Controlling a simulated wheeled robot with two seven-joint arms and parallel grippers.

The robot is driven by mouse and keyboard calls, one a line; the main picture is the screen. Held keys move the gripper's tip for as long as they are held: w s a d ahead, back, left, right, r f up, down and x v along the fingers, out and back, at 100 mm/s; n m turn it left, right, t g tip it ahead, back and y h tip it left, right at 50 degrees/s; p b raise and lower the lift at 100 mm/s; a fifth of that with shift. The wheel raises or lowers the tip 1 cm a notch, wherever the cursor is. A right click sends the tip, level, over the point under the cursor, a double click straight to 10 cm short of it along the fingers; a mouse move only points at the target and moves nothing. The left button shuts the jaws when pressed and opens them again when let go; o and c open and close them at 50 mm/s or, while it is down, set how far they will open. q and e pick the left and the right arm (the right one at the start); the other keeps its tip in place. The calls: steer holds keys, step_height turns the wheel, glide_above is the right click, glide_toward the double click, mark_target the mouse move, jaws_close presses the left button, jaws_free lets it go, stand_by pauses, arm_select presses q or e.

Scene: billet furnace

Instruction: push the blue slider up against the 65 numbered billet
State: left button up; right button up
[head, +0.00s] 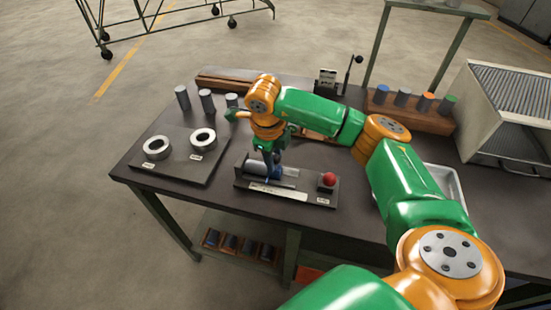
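My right gripper (271,174) points down over a dark measuring fixture (313,189) near the front middle of the table. A small blue part (277,171), which looks like the slider, shows right at its fingertips and is partly hidden by them. A grey cylinder (254,167), probably the billet, lies on the fixture just left of the fingers. Its number is too small to read. I cannot tell whether the slider touches the billet, or whether the fingers are open or shut. My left gripper is not in view.
The fixture has a light scale strip (277,191) along its front and a red knob (329,180) at its right end. A plate with two metal rings (203,139) lies left. Several grey cylinders (206,101) stand behind. A wooden rack (412,112) holds colour-topped cylinders.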

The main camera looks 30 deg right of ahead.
steer(key=o, duration=0.3)
steer(key=shift+o, duration=0.5)
steer(key=shift+w+a+f, duration=0.1)
steer(key=r, duration=0.2)
steer(key=r+b, duration=0.1)
steer(key=r, duration=0.1)
steer(key=a+r, duration=0.1)
steer(key=r, duration=0.2)
steer(key=shift+s+a, duration=0.1)
steer(key=shift+s, duration=0.2)
